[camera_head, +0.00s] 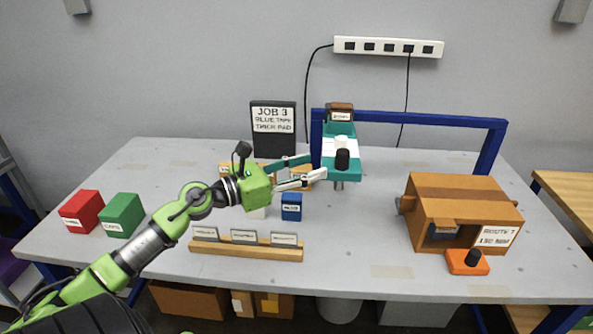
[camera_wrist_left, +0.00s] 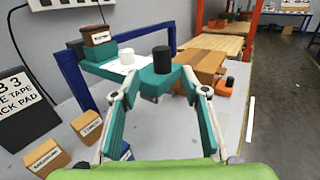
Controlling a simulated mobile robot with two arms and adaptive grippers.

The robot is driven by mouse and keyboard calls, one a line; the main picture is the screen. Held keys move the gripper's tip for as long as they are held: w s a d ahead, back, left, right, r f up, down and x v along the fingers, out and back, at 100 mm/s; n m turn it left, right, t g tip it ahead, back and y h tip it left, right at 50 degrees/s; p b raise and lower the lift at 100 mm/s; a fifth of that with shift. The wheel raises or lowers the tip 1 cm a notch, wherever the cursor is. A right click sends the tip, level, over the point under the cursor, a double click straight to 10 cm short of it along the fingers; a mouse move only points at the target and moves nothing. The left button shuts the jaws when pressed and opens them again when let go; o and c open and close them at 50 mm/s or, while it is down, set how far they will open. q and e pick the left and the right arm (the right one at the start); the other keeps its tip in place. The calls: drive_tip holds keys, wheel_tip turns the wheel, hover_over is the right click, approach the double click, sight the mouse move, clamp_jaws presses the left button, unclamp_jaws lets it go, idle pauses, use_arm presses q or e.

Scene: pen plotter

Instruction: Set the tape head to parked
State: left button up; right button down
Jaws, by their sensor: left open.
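The tape head (camera_head: 350,172) is a teal block with a white top plate, a white cap (camera_head: 341,143) and a black knob (camera_head: 342,160). It sits at the left part of the blue gantry frame (camera_head: 430,118). A brown labelled block (camera_head: 340,112) is at its back. My left gripper (camera_head: 318,165) is open, just left of the tape head. In the left wrist view the black knob (camera_wrist_left: 161,60) stands ahead, between the lines of the two fingers (camera_wrist_left: 168,92). I cannot tell whether a finger touches the head. My right gripper is not in view.
A sign reading JOB 3 (camera_head: 273,130) stands behind my arm. Small labelled blocks, including a blue one (camera_head: 291,206), sit below the gripper. A wooden card rack (camera_head: 246,252) is in front. A brown machine (camera_head: 465,210) with an orange knob base (camera_head: 465,266) is at right.

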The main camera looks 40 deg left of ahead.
use_arm(q)
drive_tip(key=shift+v, duration=1.4)
